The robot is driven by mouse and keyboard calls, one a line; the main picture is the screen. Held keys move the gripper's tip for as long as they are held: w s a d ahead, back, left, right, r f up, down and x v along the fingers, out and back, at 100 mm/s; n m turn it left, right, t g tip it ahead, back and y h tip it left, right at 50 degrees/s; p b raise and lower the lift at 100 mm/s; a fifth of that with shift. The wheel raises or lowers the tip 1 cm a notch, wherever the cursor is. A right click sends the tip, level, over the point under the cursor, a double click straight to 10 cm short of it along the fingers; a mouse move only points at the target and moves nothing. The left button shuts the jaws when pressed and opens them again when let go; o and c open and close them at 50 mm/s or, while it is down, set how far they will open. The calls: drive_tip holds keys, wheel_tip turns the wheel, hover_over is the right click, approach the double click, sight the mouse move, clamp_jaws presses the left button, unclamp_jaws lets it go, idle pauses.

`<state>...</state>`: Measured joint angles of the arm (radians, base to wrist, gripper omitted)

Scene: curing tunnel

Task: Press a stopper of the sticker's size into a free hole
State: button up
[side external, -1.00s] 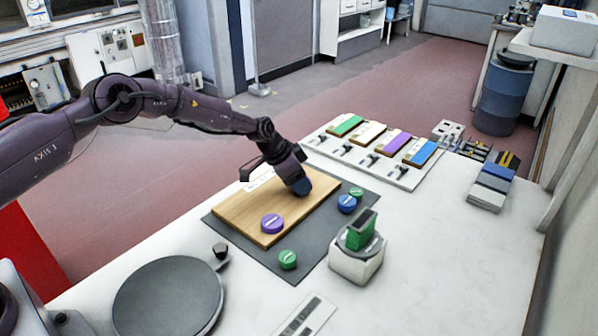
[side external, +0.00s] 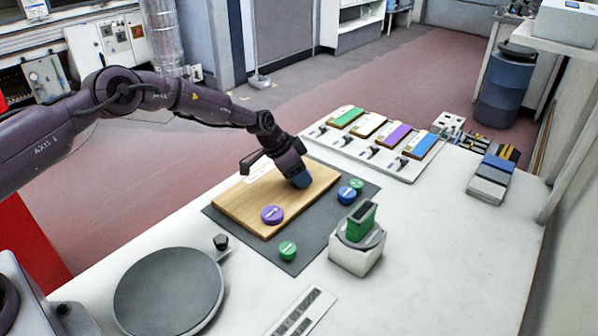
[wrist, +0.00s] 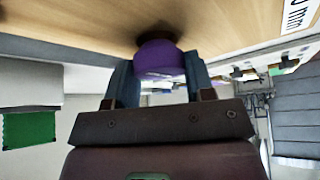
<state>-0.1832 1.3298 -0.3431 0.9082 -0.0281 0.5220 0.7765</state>
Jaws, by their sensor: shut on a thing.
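My gripper (side external: 301,182) is shut on a purple stopper (wrist: 160,58), seen between the blue-grey fingers in the wrist view. The stopper's far end meets a dark round spot in the wooden board (side external: 236,213); how deep it sits I cannot tell. In the side view the fingers hide it. A white sticker (side external: 258,172) lies on the board behind my gripper; its end reads "0 mm" in the wrist view (wrist: 297,12). Another purple stopper (side external: 272,215) is at the board's near part. A blue stopper (side external: 346,195) and green stoppers (side external: 356,186) (side external: 288,250) are on the dark mat (side external: 305,240).
A white stand (side external: 352,260) with an upright green block (side external: 361,220) is right of the mat. A rack with coloured plates (side external: 398,134) stands behind. A round grey disc (side external: 168,292) is front left.

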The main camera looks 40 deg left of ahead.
drive_tip(key=shift+f, duration=0.6)
idle(1.0)
drive_tip(key=o, duration=1.4)
drive_tip(key=shift+d, duration=0.1)
drive_tip(key=shift+s, duration=0.1)
drive_tip(key=shift+r, duration=3.55)
